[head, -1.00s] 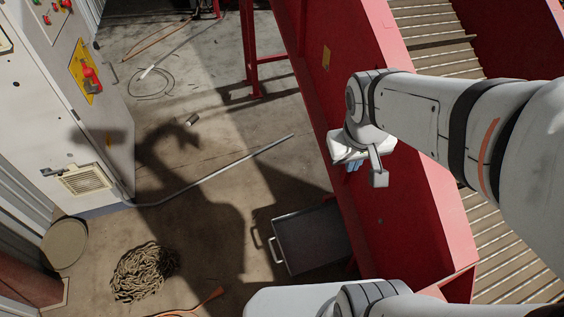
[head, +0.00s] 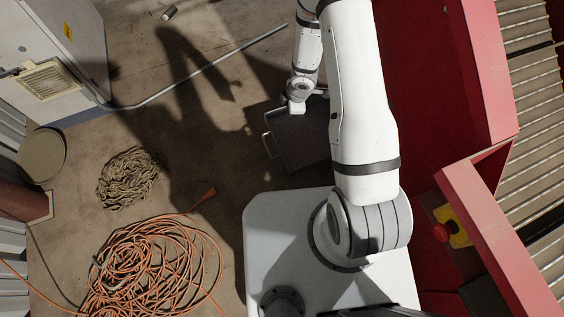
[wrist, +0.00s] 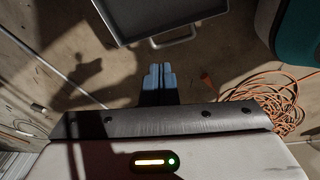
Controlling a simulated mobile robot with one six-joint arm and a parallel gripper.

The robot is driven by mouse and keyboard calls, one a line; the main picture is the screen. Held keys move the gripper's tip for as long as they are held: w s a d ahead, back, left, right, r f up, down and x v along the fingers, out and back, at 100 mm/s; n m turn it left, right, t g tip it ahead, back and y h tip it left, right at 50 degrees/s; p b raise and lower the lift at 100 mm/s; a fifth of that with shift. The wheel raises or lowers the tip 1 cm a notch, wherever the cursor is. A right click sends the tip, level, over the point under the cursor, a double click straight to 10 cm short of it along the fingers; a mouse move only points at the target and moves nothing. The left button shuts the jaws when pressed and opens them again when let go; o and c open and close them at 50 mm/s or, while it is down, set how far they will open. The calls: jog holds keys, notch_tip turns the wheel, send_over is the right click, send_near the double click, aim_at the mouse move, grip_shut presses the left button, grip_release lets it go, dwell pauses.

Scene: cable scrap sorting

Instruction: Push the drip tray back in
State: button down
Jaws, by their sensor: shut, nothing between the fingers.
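The drip tray (head: 297,133) is a shallow dark grey metal tray at floor level, sticking out from beside the red machine frame. Its pale handle (head: 268,146) is on its left side in the head view. My arm covers part of the tray there. In the wrist view the tray (wrist: 150,14) is at the top, with its handle (wrist: 176,40) toward my gripper. My gripper (wrist: 161,68) is shut and empty, its blue fingertips just below the handle in the picture. I cannot tell whether they touch it. In the head view the fingers are hidden.
A coiled orange cable (head: 150,265) and a heap of rope (head: 130,178) lie on the floor at left. A grey pipe (head: 195,72) crosses the floor toward the cabinet (head: 60,50). The red machine frame (head: 430,80) stands at right. Floor left of the tray is clear.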

jog(key=s+a+f+n+g+y+b, duration=0.1)
jog(key=s+a+f+b, duration=0.15)
jog(key=f, duration=0.55)
jog(key=s+a+f+n+g+b, duration=0.1)
jog(key=s+a+f+b, duration=0.15)
jog(key=f, duration=0.55)
jog(key=s+a+f+n+g+y+b, duration=0.1)
jog(key=s+a+f+b, duration=0.2)
jog(key=f, duration=0.6)
jog(key=shift+w+d+r, duration=0.1)
jog(key=shift+d+r, duration=0.1)
jog(key=shift+d, duration=0.55)
jog(key=shift+w+d+r, duration=0.1)
jog(key=shift+d+r, duration=0.1)
jog(key=shift+d, duration=0.55)
jog(key=shift+d+r, duration=0.2)
jog(key=shift+d, duration=0.55)
jog(key=shift+d+p, duration=0.1)
jog(key=shift+p, duration=0.2)
